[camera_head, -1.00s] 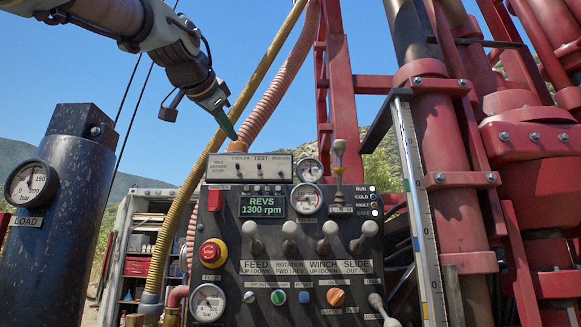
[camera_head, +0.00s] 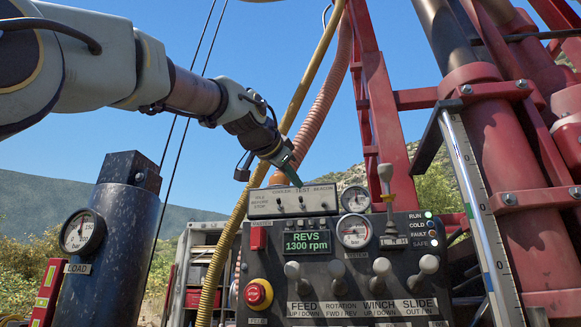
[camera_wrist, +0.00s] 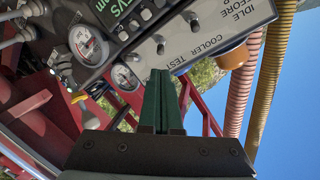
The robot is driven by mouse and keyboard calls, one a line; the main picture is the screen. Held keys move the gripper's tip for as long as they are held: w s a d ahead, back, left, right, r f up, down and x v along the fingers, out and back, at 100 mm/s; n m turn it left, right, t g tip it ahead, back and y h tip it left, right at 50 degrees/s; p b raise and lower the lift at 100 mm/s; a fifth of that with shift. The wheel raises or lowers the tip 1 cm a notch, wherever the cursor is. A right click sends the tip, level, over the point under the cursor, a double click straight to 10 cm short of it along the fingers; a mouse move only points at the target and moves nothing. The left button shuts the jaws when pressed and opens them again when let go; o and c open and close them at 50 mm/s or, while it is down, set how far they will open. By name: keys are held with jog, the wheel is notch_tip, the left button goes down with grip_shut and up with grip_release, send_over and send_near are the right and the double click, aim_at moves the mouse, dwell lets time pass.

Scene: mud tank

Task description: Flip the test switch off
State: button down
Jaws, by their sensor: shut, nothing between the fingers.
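The test switch (camera_head: 301,203) is the middle small metal toggle on the pale strip panel (camera_head: 262,206) on top of the control console. In the wrist view the test switch (camera_wrist: 160,46) stands just beyond my fingertips, by the upside-down TEST label. Whether it is up or down is hard to tell. My gripper (camera_head: 298,184) has slim green fingers, shut and empty, pointing down at the panel's top edge above the TEST label. In the wrist view the gripper (camera_wrist: 161,74) is close to the toggle; contact cannot be made out.
The cooler toggle (camera_wrist: 194,22) and the beacon toggle (camera_wrist: 133,57) flank it. An orange beacon (camera_wrist: 233,56) sits behind the panel. Gauges (camera_head: 355,199), a tall lever (camera_head: 386,190) and hoses (camera_head: 318,105) are close by. Open air lies above the console.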

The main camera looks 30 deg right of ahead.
aim_at(301, 201)
jog(key=p+x, duration=0.2)
jog(key=x, duration=0.3)
jog(key=shift+d, duration=0.1)
jog(key=shift+f, duration=0.1)
jog(key=shift+f+h+b, duration=0.2)
jog(key=shift+h+b, duration=0.1)
jog(key=shift+b, duration=0.8)
jog(key=shift+r+t, duration=0.1)
jog(key=shift+t, duration=0.3)
jog(key=shift+h+b, duration=0.3)
jog(key=shift+b, duration=0.05)
jog(key=shift+s+f+m+t+h+b, duration=0.1)
jog(key=shift+f+m+t+h+b, duration=0.2)
jog(key=shift+h+b, duration=0.85)
